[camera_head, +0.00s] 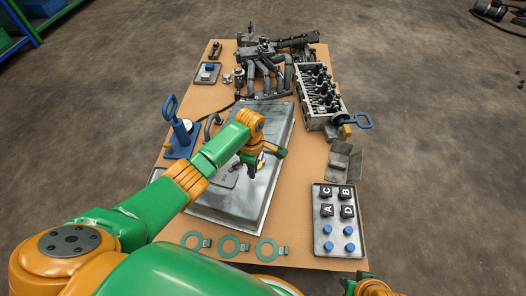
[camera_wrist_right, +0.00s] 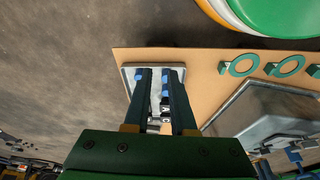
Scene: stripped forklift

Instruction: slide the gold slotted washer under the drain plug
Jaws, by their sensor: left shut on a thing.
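My left gripper (camera_head: 254,170) is over the right part of the grey metal pan (camera_head: 262,117), pointing down at it. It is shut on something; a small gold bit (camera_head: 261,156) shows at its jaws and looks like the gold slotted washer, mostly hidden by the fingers. I cannot make out the drain plug; the gripper and forearm cover part of the pan. My right gripper (camera_wrist_right: 159,76) is open and empty in the right wrist view, its fingers apart above the tray of lettered blocks. Only its edge shows at the bottom of the head view.
Three green rings with tabs (camera_head: 229,245) lie along the table's (camera_head: 305,240) front edge. The tray (camera_head: 324,251) with lettered blocks and blue knobs is at the front right. A blue-handled tool stand (camera_head: 181,140) is left of the pan. Engine parts (camera_head: 318,92) crowd the back.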

